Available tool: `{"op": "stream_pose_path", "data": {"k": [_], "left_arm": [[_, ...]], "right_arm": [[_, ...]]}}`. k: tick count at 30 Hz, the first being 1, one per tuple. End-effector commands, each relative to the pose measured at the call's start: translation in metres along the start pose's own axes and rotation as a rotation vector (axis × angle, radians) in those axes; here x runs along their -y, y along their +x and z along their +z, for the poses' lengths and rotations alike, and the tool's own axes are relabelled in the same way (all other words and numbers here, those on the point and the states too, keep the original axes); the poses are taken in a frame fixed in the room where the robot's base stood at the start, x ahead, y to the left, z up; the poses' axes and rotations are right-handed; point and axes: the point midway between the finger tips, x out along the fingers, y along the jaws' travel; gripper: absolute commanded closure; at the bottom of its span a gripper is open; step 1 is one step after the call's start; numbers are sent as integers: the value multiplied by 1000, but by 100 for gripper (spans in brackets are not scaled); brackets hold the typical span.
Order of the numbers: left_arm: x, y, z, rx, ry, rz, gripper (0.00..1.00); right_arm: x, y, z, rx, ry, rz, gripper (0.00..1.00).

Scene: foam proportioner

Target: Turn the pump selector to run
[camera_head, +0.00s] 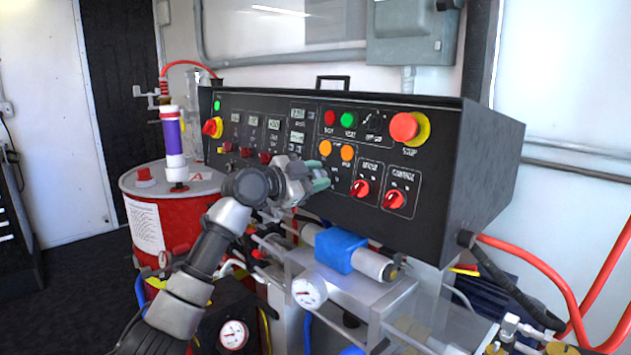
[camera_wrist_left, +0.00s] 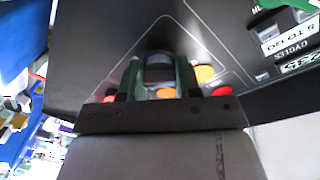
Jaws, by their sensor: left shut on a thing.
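A black control panel (camera_head: 270,110) carries several red selector knobs, lamps and small displays. My left gripper (camera_head: 316,180) is at the lower middle of the panel face, just left of two red selectors. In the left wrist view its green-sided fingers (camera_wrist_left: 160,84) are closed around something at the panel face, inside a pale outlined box. It seems to be the pump selector, almost fully hidden by the fingers, so its setting cannot be told. One red selector (camera_head: 360,188) and another red selector (camera_head: 396,199) to its right stay uncovered. My right gripper is not in view.
A red stop button (camera_head: 404,127) sits at the panel's upper right, and two orange buttons (camera_head: 336,150) are just above my gripper. Below are pipes, a blue fitting (camera_head: 340,250) and a gauge (camera_head: 309,291). A red drum (camera_head: 165,215) stands at left.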

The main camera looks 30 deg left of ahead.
Motion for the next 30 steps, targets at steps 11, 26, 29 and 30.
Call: {"op": "stream_pose_path", "data": {"k": [11,26,29,30], "left_arm": [[0,0,0,0,50,9,91],[0,0,0,0,49,9,42],[0,0,0,0,48,9,42],[0,0,0,0,48,9,42]], "right_arm": [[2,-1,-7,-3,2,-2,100],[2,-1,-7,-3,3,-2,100],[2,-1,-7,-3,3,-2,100],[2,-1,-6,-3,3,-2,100]]}}
